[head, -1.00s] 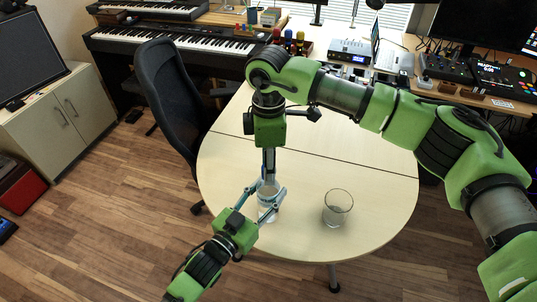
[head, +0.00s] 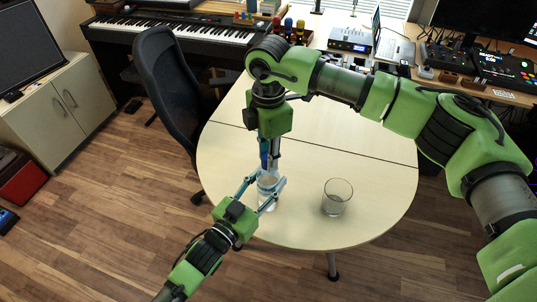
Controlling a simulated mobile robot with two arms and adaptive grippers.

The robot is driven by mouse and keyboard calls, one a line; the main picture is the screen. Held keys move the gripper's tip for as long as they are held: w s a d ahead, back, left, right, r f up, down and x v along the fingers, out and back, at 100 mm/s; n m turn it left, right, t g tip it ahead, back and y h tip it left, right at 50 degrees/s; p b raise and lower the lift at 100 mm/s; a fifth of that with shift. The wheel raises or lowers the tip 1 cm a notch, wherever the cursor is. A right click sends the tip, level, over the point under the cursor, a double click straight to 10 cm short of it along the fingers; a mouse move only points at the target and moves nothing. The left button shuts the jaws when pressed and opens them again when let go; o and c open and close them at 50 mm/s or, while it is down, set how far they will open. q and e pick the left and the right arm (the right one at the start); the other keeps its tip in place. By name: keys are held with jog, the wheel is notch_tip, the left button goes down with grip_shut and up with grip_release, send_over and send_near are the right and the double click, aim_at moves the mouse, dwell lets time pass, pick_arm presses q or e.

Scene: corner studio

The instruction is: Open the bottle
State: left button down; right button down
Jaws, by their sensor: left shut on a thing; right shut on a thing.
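The bottle (head: 268,191) is clear and stands upright on the light wooden table (head: 305,225). My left gripper (head: 270,193) comes in from the lower left and is shut around the bottle's body. My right gripper (head: 268,166) points straight down from above and is shut at the bottle's top. Its fingers largely hide the cap, so I cannot tell whether the cap is loose.
An empty clear glass (head: 337,197) stands on the table to the right of the bottle. A dark office chair (head: 172,85) is close to the table's left edge. The table's right front is clear.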

jog(key=n, duration=1.3)
jog(key=shift+r+n, duration=0.1)
jog(key=shift+n, duration=0.3)
jog(key=n, duration=1.3)
jog(key=shift+n, duration=0.4)
jog(key=n, duration=2.2)
jog(key=shift+r, duration=0.25)
